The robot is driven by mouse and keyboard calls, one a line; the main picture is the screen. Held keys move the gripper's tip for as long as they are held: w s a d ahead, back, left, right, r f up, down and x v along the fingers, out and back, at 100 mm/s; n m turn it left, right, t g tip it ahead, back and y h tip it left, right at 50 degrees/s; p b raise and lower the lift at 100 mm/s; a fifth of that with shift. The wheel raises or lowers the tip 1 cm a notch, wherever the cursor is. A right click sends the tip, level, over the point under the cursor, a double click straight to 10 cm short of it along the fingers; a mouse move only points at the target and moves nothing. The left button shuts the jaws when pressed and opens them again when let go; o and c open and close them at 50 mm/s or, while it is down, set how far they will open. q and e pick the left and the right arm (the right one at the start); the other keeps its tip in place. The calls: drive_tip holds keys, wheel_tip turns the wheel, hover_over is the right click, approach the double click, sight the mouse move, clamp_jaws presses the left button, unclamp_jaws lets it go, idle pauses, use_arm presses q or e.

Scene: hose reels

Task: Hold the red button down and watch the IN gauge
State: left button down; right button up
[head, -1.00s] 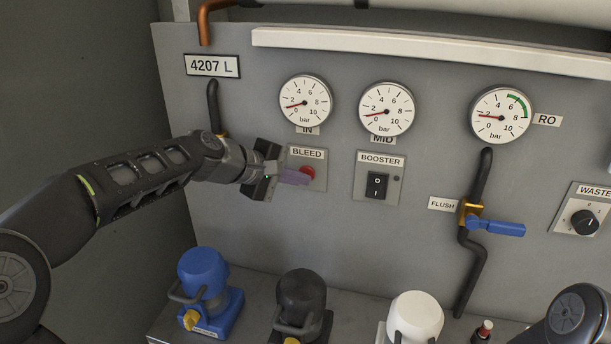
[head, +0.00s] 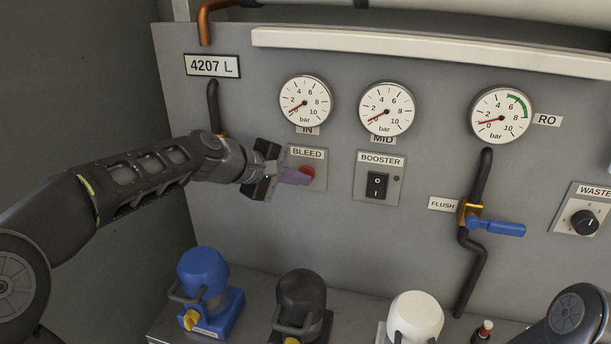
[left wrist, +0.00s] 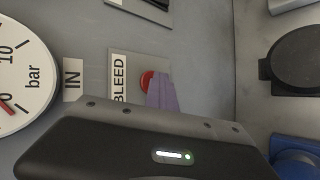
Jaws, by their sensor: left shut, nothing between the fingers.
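The red button (head: 308,171) sits on the BLEED plate (head: 320,184) below the IN gauge (head: 305,102). My left gripper (head: 303,179) is shut and empty, its purple fingertips against the button and covering part of it. In the left wrist view the red button (left wrist: 147,80) shows beside the purple fingers (left wrist: 162,95); how far it is pushed in cannot be told. The IN gauge needle points low left, at about 0 bar. The IN gauge also shows, cut off, in the left wrist view (left wrist: 20,75). My right gripper is out of view.
The MID gauge (head: 387,110) and RO gauge (head: 501,116) also read near 0. The BOOSTER switch (head: 377,186), blue FLUSH lever (head: 497,227) and WASTE knob (head: 585,222) are to the right. Blue (head: 203,271), black (head: 302,295) and white (head: 416,313) housings stand below.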

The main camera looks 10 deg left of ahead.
use_arm(q)
drive_tip(key=shift+s, duration=0.1)
idle(0.7)
drive_tip(key=shift+s+b, duration=0.75)
drive_tip(key=shift+s, duration=0.1)
drive_tip(key=s+b, duration=0.3)
drive_tip(key=s, duration=0.2)
drive_tip(key=shift+a, duration=0.2)
